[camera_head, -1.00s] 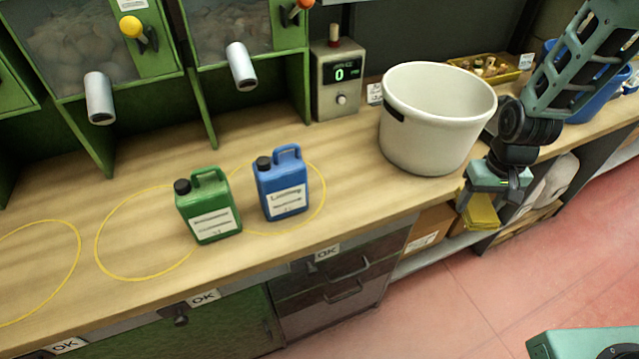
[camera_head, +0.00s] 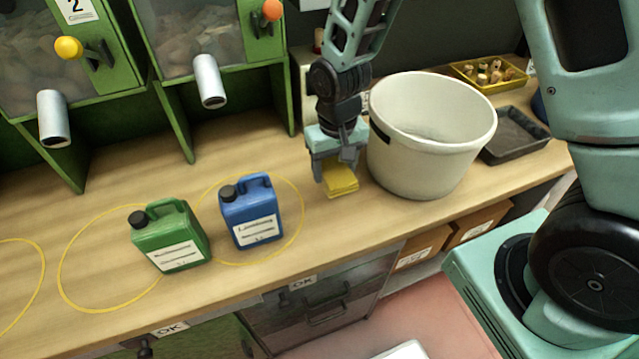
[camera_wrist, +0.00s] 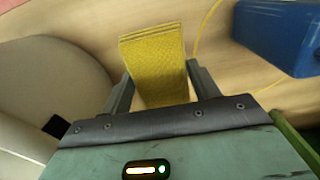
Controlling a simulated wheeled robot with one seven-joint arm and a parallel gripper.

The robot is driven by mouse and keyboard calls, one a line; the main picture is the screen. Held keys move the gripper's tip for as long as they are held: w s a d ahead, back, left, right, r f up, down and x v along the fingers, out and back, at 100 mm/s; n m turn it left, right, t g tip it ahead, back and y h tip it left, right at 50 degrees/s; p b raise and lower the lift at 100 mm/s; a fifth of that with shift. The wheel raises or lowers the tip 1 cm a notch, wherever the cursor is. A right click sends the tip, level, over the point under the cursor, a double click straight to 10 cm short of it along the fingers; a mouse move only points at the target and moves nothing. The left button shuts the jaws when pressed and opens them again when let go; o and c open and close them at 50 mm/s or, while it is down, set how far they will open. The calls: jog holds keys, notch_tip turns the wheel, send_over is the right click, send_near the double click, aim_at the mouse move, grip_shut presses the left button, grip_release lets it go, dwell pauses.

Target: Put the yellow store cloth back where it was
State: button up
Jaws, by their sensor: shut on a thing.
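The yellow cloth (camera_head: 341,181) is a small folded stack. My gripper (camera_head: 337,170) is shut on it and holds it over the wooden worktop, between the blue jug and the white bucket. In the wrist view the cloth (camera_wrist: 155,62) sticks out between the two fingers (camera_wrist: 158,85). I cannot tell whether its underside touches the worktop.
The white bucket (camera_head: 425,150) stands close to the right of my gripper. A blue jug (camera_head: 251,215) and a green jug (camera_head: 170,238) stand to the left by yellow rings. A dark tray (camera_head: 515,137) and a yellow tray of corks (camera_head: 490,75) lie beyond the bucket. Bare worktop (camera_head: 310,225) shows near the front edge.

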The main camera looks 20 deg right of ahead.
aim_at(329, 204)
jog(key=shift+w+a, duration=0.2)
jog(key=shift+a, duration=0.05)
jog(key=shift+f+p, duration=1.15)
jog(key=shift+f, duration=3.7)
jog(key=shift+f, duration=0.2)
jog(key=o, duration=1.2)
jog(key=shift+r, duration=0.2)
